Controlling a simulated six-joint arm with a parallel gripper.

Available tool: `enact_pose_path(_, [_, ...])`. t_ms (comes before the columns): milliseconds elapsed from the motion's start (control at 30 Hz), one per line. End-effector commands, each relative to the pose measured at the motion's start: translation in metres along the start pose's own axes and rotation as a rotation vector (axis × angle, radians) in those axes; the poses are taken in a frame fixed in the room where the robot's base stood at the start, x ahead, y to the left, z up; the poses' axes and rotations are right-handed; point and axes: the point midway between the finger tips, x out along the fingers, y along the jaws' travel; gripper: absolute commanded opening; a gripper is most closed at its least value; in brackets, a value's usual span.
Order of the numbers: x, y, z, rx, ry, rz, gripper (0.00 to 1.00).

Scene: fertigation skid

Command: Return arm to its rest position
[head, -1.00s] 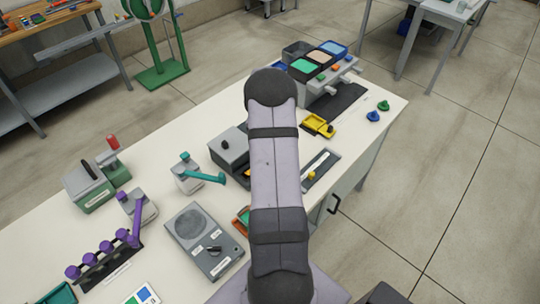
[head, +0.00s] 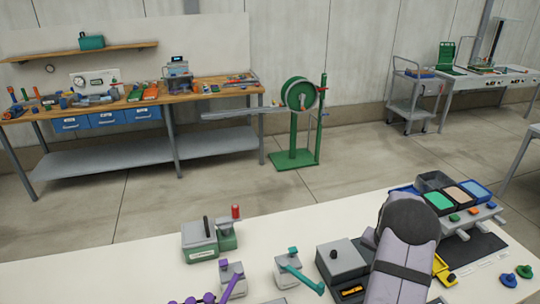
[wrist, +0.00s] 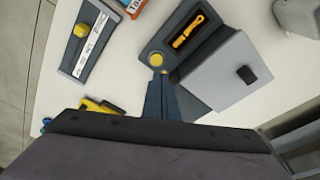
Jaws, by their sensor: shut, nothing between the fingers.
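My arm (head: 405,240) rises at the lower right of the head view, its upper end bent over the white bench. My gripper (wrist: 158,75) shows in the wrist view as a dark, narrow pair of fingers pressed together, with nothing between them. In that picture its tips overlap the edge of a dark base plate, just below a round yellow button (wrist: 155,58). I cannot tell whether they touch it. In the head view the gripper is hidden behind my arm.
A grey box with a black knob (head: 340,257) stands beside my arm; it also shows in the wrist view (wrist: 225,75). A panel with a yellow knob (wrist: 85,40) lies nearby.

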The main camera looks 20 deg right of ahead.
Motion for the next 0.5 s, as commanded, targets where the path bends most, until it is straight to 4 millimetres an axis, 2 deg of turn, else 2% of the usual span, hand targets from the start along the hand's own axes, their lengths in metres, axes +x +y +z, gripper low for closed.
enact_pose_path(167, [-0.037, -0.041, 0.040, -0.134, -0.020, -0.020, 0.00])
enact_pose_path(267, [-0.066, -0.067, 0.081, -0.252, -0.042, -0.034, 0.00])
enact_pose_path(400, [-0.107, -0.093, 0.154, -0.448, -0.075, -0.056, 0.00])
enact_pose_path(500, [-0.132, -0.098, 0.209, -0.587, -0.100, -0.069, 0.00])
